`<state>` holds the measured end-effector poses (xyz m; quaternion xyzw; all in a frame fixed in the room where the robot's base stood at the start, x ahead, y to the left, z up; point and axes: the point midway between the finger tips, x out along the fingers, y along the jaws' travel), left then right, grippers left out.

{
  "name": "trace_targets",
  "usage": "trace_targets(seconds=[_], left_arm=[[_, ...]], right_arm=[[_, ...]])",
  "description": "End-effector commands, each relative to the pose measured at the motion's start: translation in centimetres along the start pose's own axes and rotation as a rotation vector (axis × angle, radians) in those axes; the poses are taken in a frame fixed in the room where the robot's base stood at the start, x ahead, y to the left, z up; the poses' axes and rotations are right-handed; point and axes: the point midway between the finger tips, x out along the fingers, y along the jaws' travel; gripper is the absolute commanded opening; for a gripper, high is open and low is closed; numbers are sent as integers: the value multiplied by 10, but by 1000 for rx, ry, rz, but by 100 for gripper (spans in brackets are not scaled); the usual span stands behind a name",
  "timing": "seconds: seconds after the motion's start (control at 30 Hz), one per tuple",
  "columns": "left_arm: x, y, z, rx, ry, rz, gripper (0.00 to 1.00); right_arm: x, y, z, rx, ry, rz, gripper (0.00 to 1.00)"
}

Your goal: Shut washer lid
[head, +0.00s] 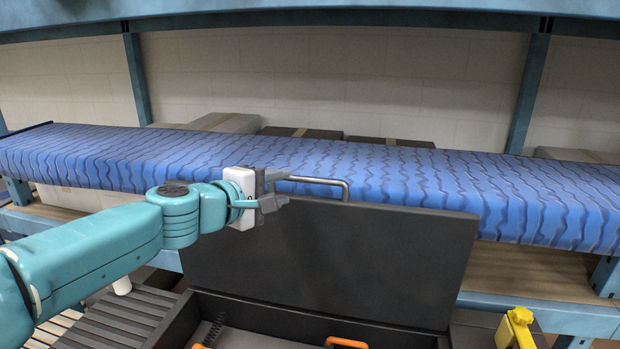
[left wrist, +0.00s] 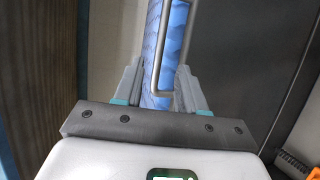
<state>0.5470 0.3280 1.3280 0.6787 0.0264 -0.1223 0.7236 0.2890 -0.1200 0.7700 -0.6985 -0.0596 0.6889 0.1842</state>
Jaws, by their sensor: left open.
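The lid (head: 370,260) is a dark grey panel standing open, nearly upright, at the back of a dark open box (head: 290,320). A grey metal bar handle (head: 325,183) sits on the lid's top edge. In the left wrist view the handle (left wrist: 157,60) lies ahead of and between the spread fingers. My left gripper (head: 279,189) is open at the left end of the handle, by the lid's upper left corner. I cannot tell whether it touches the handle. The dark lid face (left wrist: 235,60) fills the right of the wrist view. My right gripper is not in view.
A shelf with a wavy blue cover (head: 440,185) runs behind the lid, with boxes (head: 220,123) at its back. Orange parts (head: 346,343) show inside the box. A yellow object (head: 516,330) stands at the right. Grey slats (head: 125,318) lie to the left.

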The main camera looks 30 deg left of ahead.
Motion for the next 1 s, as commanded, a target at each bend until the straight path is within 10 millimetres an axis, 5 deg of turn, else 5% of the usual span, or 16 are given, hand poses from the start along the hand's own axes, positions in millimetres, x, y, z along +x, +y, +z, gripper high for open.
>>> trace_targets(seconds=[0.2,0.4,0.83,0.97,1.0], left_arm=[[54,1,2,-1,-4,-2,40],[88,1,3,1,-3,-2,40],[102,1,2,1,-1,0,40],[102,1,2,1,-1,0,1],[102,1,2,1,-1,0,0]], right_arm=[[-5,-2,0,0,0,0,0],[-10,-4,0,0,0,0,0],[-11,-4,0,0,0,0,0],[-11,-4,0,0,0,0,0],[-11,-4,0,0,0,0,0]])
